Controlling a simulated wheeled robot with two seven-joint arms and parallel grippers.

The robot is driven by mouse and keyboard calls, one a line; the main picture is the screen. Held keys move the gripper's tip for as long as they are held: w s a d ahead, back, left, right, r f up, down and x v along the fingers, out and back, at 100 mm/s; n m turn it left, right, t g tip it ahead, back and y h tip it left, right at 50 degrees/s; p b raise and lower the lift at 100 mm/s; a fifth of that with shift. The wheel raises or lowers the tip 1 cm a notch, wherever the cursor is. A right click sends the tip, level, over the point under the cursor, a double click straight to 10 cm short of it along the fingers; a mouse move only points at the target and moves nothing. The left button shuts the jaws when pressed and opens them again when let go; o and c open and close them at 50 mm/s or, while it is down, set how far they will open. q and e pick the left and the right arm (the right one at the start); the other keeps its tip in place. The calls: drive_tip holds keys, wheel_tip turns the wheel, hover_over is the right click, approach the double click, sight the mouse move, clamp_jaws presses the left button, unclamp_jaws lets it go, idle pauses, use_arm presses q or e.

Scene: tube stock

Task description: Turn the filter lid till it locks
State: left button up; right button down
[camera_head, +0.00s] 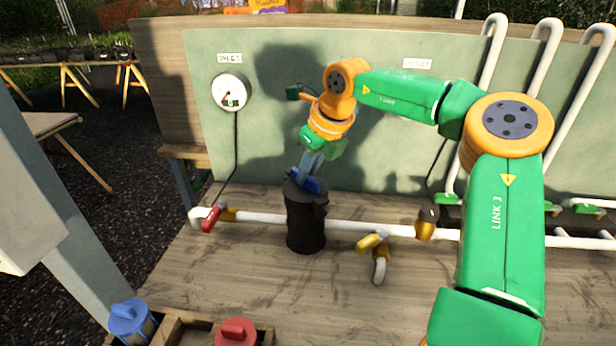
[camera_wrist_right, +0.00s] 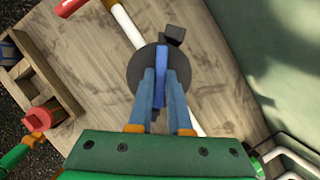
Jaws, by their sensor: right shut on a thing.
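The filter is a dark upright canister (camera_head: 305,228) standing at the white pipe. Its round dark lid (camera_wrist_right: 136,73) carries a raised blue bar (camera_wrist_right: 161,62) across the top and a dark block at the rim. My right gripper (camera_head: 308,172) reaches down from above, with its two blue-grey fingers closed on either side of the blue bar. The fingers hide part of the lid in both views. Whether the lid is locked cannot be told. My left gripper is not in view.
A white pipe (camera_head: 350,226) runs along the bench (camera_head: 250,265), with a red valve handle (camera_head: 211,220) left and a yellow handle (camera_head: 371,242) right. A wooden box (camera_head: 191,325) at the front holds blue-topped (camera_head: 130,318) and red-topped (camera_head: 236,331) items. A gauge (camera_head: 230,92) hangs on the panel behind.

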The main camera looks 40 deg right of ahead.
drive_tip(key=shift+m+h+b, duration=0.4)
drive_tip(key=shift+m+b, duration=0.1)
drive_tip(key=shift+m, duration=0.6)
drive_tip(key=c, duration=0.8)
unclamp_jaws()
drive_tip(key=shift+o, duration=0.2)
drive_tip(key=v, duration=0.7)
drive_tip(key=shift+a+r, duration=0.1)
